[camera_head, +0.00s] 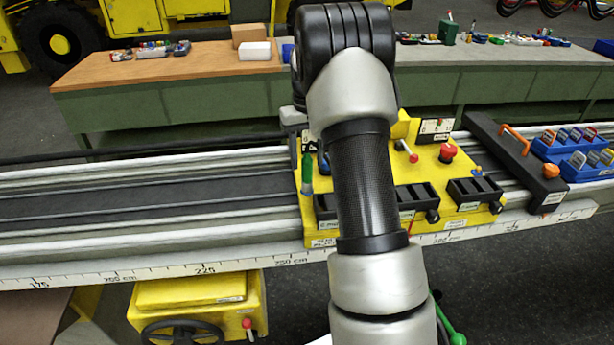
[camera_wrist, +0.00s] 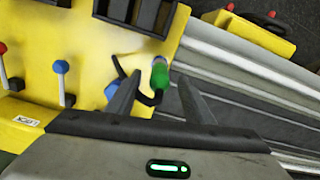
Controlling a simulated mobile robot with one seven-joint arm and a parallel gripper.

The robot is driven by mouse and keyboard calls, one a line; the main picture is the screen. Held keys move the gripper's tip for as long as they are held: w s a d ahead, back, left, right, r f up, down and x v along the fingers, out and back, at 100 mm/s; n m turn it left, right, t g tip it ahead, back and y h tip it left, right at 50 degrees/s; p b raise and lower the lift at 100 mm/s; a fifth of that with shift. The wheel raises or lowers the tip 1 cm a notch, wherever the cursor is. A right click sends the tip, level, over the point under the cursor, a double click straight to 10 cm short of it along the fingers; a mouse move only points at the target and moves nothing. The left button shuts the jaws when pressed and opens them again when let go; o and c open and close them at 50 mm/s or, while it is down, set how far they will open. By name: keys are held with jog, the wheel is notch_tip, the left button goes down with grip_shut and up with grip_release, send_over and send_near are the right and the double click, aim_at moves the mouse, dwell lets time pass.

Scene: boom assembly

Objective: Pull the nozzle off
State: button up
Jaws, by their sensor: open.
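The nozzle (camera_wrist: 160,74) appears to be the green piece at the edge of the yellow panel (camera_wrist: 85,45) in the wrist view, with a black curved part below it. A green upright piece (camera_head: 307,174) at the left edge of the yellow panel in the head view looks like the same thing. My gripper (camera_wrist: 160,77) is open, with one finger on each side of the green piece in the picture. I cannot tell whether the fingers touch it. In the head view my arm hides the gripper and the middle of the panel.
Blue (camera_wrist: 60,68) and red (camera_wrist: 3,50) levers stand on the panel. Black bins (camera_wrist: 140,12) lie beyond. Long rails (camera_head: 130,210) run left of the panel, clear on top. Blue trays (camera_head: 580,150) sit at the right. A green workbench (camera_head: 170,107) stands behind.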

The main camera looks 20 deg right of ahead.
aim_at(307, 177)
notch_tip(307, 177, down, 7)
jog(key=shift+f, duration=0.2)
jog(key=shift+c, duration=0.2)
